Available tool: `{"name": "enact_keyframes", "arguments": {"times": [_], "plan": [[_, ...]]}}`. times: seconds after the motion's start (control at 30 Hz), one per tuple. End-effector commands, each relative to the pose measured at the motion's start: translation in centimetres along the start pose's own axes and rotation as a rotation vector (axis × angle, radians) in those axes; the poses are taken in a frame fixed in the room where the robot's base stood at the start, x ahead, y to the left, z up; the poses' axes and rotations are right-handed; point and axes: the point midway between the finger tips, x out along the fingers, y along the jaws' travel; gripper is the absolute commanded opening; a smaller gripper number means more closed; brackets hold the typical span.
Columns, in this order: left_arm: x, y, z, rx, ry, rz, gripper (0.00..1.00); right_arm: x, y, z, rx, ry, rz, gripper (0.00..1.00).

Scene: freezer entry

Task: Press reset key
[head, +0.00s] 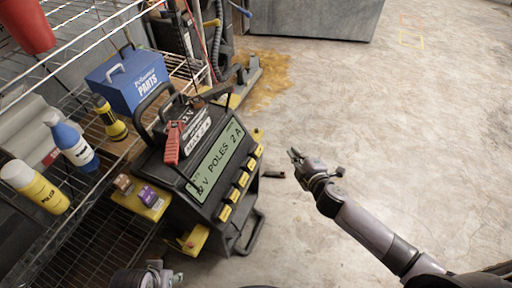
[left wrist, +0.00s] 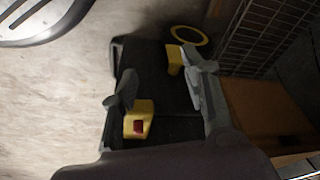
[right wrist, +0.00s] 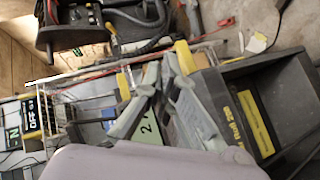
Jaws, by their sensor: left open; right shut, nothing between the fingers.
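The black charger unit (head: 212,160) has a green display (head: 218,160) reading "V POLES 2A". Several small yellow keys (head: 242,179) line its right edge; their labels are too small to read, so I cannot tell which is reset. My right gripper (head: 297,156) is shut and empty, right of the keys and apart from them. In the right wrist view its fingers (right wrist: 162,70) overlap part of the green display (right wrist: 148,130). My left gripper (head: 166,274) is low at the unit's left; in the left wrist view its fingers (left wrist: 160,82) are open near a yellow block with a red patch (left wrist: 138,124).
A wire rack on the left holds a blue parts box (head: 127,82), a yellow-black flashlight (head: 108,117) and bottles (head: 70,143). A red clamp (head: 173,143) rests on the unit. The concrete floor at right is clear.

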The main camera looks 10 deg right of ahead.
Motion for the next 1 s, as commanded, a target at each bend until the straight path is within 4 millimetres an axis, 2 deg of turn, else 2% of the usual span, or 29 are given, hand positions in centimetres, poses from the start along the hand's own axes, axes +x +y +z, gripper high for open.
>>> {"name": "enact_keyframes", "arguments": {"times": [0.2, 0.57, 0.77, 1.0], "plan": [[-0.5, -0.1, -0.1, 0.0, 0.002, -0.001, 0.42, 0.0, 0.6, -0.5, -0.018, 0.014, 0.017, 0.0], [-0.9, -0.1, -0.2, -0.001, 0.006, -0.001, 0.42, 0.2, 0.4, -0.6, -0.016, 0.013, 0.017, 0.0], [-3.0, -0.1, -0.5, -0.002, 0.019, -0.003, 0.42, 1.0, -0.2, -1.1, -0.016, 0.012, 0.017, 0.0], [-6.6, -0.3, -0.6, -0.004, 0.038, -0.006, 0.42, 2.2, -1.1, -2.0, -0.016, 0.013, 0.017, 0.0]]}}
